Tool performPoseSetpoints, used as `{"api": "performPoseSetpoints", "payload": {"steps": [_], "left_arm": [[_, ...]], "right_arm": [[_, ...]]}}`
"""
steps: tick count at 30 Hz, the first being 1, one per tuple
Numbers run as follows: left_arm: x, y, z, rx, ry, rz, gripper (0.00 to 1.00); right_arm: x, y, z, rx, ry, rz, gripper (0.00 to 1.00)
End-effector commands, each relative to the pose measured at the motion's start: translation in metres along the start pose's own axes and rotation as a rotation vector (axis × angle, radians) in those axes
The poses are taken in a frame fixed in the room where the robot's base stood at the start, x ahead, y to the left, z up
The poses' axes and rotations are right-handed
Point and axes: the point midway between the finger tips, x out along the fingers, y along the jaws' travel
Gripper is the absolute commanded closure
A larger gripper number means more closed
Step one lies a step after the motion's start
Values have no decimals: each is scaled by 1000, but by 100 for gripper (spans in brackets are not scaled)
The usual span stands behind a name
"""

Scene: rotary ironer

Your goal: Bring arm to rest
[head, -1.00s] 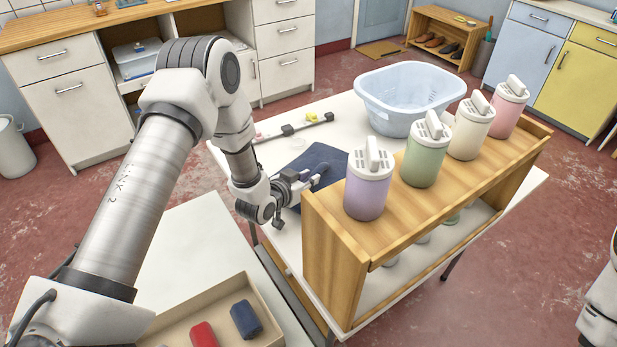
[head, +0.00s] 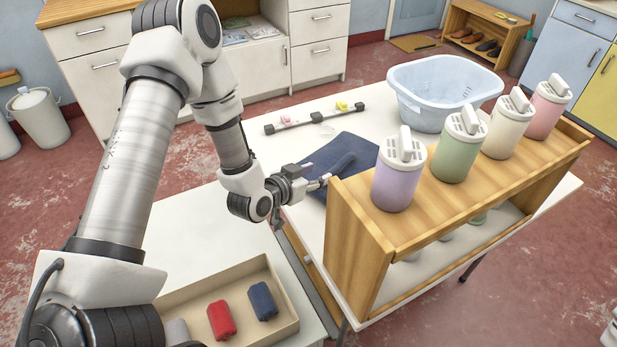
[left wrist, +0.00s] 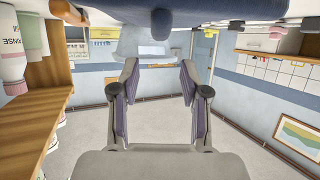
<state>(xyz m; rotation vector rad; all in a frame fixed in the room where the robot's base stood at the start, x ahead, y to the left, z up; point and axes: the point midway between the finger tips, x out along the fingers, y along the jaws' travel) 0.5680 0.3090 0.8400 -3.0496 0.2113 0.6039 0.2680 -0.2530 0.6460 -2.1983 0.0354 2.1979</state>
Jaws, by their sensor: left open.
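My left arm comes in from the left in the head view, bent at the elbow. My left gripper (head: 318,183) is open and empty. It points right, at the near left edge of the white table, beside the left end of the wooden rack (head: 350,245). A dark blue cloth (head: 340,155) lies on the table just beyond the fingers; I cannot tell whether they touch it. In the left wrist view, which looks upside down, the open fingers (left wrist: 159,85) have nothing between them, and the cloth (left wrist: 160,20) shows at the top. My right gripper is out of view.
Lilac (head: 400,180), green (head: 458,150), cream and pink containers stand on the rack. A pale blue basket (head: 445,95) stands behind. A tray (head: 285,330) with red (head: 221,320) and dark blue (head: 262,301) rolls sits at the front. A barred strip (head: 315,117) lies at the table's back.

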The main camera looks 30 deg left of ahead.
Motion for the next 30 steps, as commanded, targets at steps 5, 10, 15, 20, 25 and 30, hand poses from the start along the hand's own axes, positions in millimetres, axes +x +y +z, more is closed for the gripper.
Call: {"api": "performPoseSetpoints", "payload": {"steps": [5, 10, 15, 20, 25, 30], "left_arm": [[-28, 0, 0, -3, 1, -1, 55], [-33, 0, 0, 0, 0, 1, 55], [-32, 0, 0, 1, 0, 1, 55], [-32, 0, 0, 1, 0, 1, 55], [-38, 0, -16, 1, 0, 1, 55], [-52, 0, -49, 1, 0, 1, 55]], "right_arm": [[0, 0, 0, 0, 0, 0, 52], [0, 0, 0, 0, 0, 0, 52], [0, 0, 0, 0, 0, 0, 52], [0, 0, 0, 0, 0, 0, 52], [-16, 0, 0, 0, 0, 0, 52], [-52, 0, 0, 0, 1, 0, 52]]}}
